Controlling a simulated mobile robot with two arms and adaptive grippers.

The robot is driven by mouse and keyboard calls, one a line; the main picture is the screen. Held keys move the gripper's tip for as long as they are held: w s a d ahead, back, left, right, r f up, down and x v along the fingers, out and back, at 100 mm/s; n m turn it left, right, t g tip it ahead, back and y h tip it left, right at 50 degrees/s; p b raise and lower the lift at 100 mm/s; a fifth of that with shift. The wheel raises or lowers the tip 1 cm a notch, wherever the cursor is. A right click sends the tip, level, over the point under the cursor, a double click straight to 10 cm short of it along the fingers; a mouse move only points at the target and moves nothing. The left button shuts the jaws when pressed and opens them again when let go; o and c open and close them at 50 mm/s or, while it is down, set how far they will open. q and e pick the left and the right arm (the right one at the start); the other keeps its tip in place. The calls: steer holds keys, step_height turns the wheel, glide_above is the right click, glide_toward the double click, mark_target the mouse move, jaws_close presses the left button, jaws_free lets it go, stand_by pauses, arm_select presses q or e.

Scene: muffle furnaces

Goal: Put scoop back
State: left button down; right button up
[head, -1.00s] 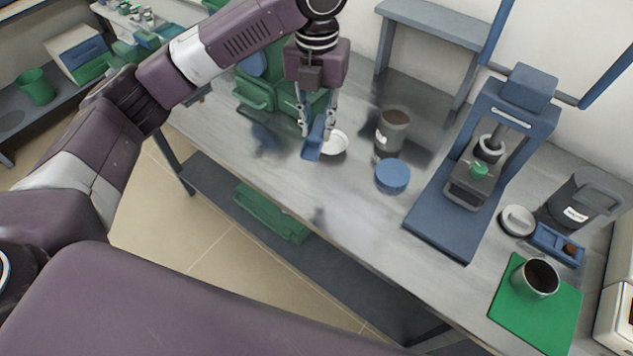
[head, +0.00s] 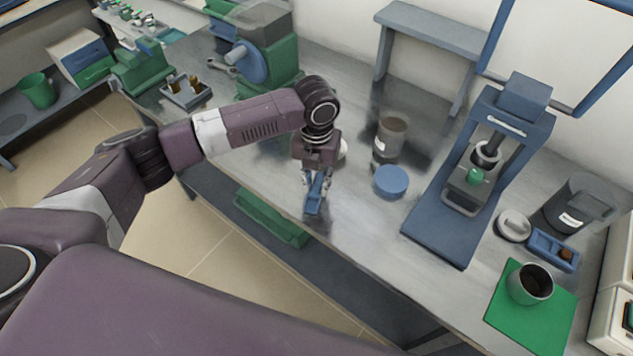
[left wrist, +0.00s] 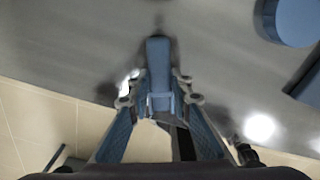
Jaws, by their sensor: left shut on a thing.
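My left gripper (head: 316,178) is shut on a blue scoop (head: 314,199) near the front edge of the grey bench (head: 250,150). The scoop also shows in the left wrist view (left wrist: 159,68), between the fingertips of my left gripper (left wrist: 158,97). It points away from the fingers; whether it touches the bench I cannot tell. A clear jar with dark contents (head: 390,139) stands behind and to the right, open on top. A round blue lid (head: 390,182) lies in front of it. My right gripper is not in view.
A blue press (head: 440,228) stands to the right of the lid. A green grinder (head: 270,62) stands at the back left. Bare bench lies between the lid and the front edge.

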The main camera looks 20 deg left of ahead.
mark_target(316, 188)
arm_select(q)
steer(key=shift+f, duration=0.2)
steer(key=c, duration=1.8)
jaws_free()
steer(key=shift+o, duration=0.3)
steer(key=shift+r, duration=0.1)
step_height(316, 188, up, 12)
steer(key=b, duration=0.1)
steer(key=shift+b, duration=0.4)
